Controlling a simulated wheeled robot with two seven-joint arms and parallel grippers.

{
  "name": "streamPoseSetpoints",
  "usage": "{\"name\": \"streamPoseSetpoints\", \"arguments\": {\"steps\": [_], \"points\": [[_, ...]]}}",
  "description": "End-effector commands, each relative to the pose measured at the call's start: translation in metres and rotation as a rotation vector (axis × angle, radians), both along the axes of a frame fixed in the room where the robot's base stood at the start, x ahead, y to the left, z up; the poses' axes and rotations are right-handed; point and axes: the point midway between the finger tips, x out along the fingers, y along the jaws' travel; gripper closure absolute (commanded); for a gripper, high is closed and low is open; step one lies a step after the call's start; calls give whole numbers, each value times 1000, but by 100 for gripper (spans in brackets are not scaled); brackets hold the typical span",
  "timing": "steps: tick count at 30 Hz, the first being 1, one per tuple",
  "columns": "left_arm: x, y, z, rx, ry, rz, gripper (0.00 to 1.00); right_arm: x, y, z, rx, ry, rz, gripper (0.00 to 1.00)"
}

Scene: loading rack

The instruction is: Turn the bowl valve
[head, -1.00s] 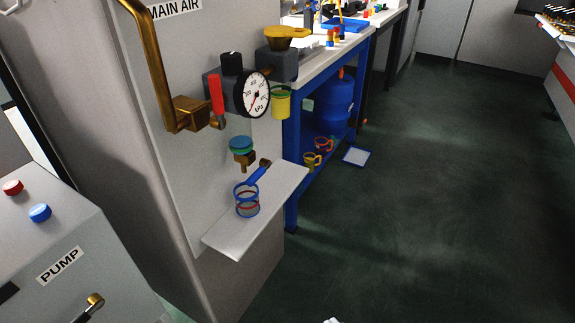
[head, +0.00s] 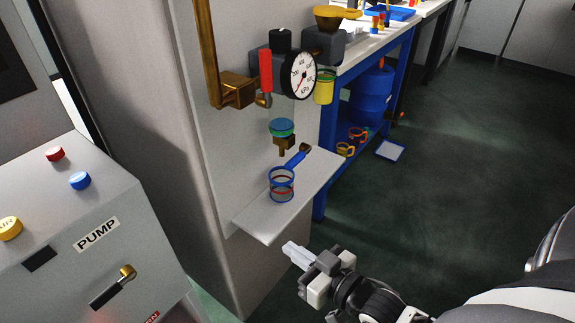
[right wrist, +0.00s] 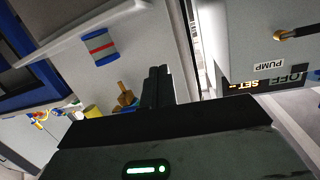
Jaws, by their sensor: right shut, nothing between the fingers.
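A brass fitting (head: 284,143) with a blue-green round top (head: 282,127) is on the grey panel, below the red lever (head: 265,71) and the gauge (head: 299,75). I cannot tell for sure that this is the bowl valve; a yellow-green bowl (head: 324,88) also hangs right of the gauge. The brass fitting also shows in the right wrist view (right wrist: 126,97), left of the fingers. My right gripper (head: 289,248) is shut and empty, below and in front of the shelf, apart from the fittings. It also shows in the right wrist view (right wrist: 159,71). My left gripper is not in view.
A white shelf (head: 262,226) juts out below the fitting. A brass pipe (head: 207,50) runs at left. The PUMP box (head: 110,225) stands lower left.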

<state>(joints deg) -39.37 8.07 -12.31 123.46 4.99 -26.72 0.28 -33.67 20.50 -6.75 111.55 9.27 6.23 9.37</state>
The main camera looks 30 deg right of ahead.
Motion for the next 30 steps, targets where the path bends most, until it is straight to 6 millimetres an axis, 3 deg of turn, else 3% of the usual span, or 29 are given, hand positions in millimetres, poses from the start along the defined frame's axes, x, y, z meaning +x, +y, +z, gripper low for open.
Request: {"name": "streamPoseSetpoints", "arguments": {"steps": [1,6,12,19,30], "points": [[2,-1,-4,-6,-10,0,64,12,-23,5,9,-101,4,100],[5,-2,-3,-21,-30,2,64,31,-85,55,78,-433,50,100],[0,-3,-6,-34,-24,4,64,30,-122,97,120,-649,111,100],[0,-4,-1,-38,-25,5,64,44,-120,116,130,-686,121,100],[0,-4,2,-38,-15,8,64,106,-94,156,129,-686,120,100]]}}
